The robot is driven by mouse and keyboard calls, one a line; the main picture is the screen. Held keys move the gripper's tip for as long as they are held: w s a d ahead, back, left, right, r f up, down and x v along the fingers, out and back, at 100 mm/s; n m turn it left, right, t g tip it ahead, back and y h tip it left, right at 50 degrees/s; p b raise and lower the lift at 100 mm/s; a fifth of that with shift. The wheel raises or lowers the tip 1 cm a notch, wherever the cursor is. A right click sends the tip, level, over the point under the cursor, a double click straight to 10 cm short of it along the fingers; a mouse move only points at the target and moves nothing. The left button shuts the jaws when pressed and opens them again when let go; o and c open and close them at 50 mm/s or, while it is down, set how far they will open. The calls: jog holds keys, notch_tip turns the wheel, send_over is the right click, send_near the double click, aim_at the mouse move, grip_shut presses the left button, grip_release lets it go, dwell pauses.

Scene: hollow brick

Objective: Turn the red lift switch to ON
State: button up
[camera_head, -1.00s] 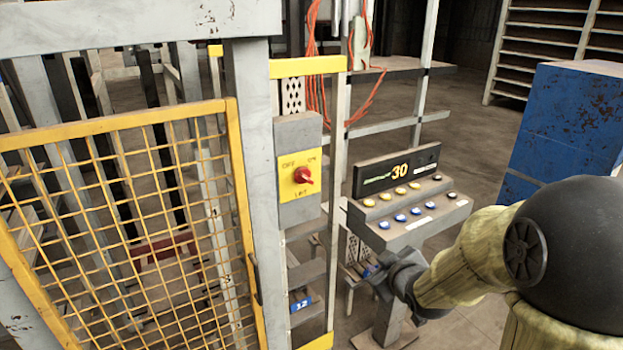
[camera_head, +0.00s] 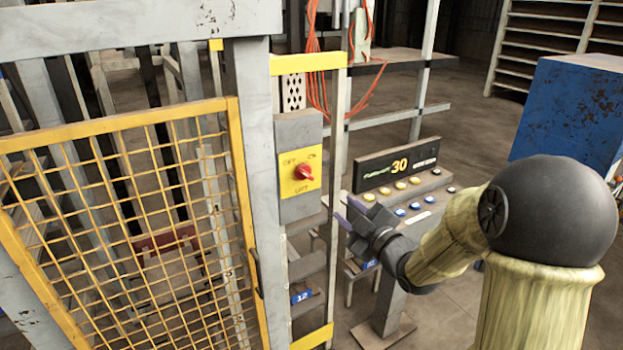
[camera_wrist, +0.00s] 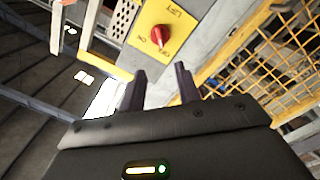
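The red lift switch (camera_head: 304,173) is a knob on a yellow plate (camera_head: 288,185) marked OFF, ON and LIFT, fixed to a grey box on a post. In the head view its narrow end points right; I cannot tell its exact setting. The wrist view shows the red knob (camera_wrist: 160,37) at the top, beyond my fingers. My gripper (camera_head: 342,212) is to the right of and below the switch, apart from it. In the wrist view my gripper (camera_wrist: 160,88) has its two fingers spread with nothing between them.
A yellow mesh gate (camera_head: 130,225) stands left of the switch post. A control console (camera_head: 395,190) with several coloured buttons and a display reading 30 stands right, behind my gripper. Orange cables (camera_head: 318,60) hang above. A blue cabinet (camera_head: 565,115) stands far right.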

aim_at(309, 177)
jog(key=p+x, duration=0.6)
jog(key=x, duration=1)
jog(key=shift+w+a+p, duration=0.15)
jog(key=shift+a+p, duration=0.05)
jog(key=shift+p, duration=0.1)
grip_shut()
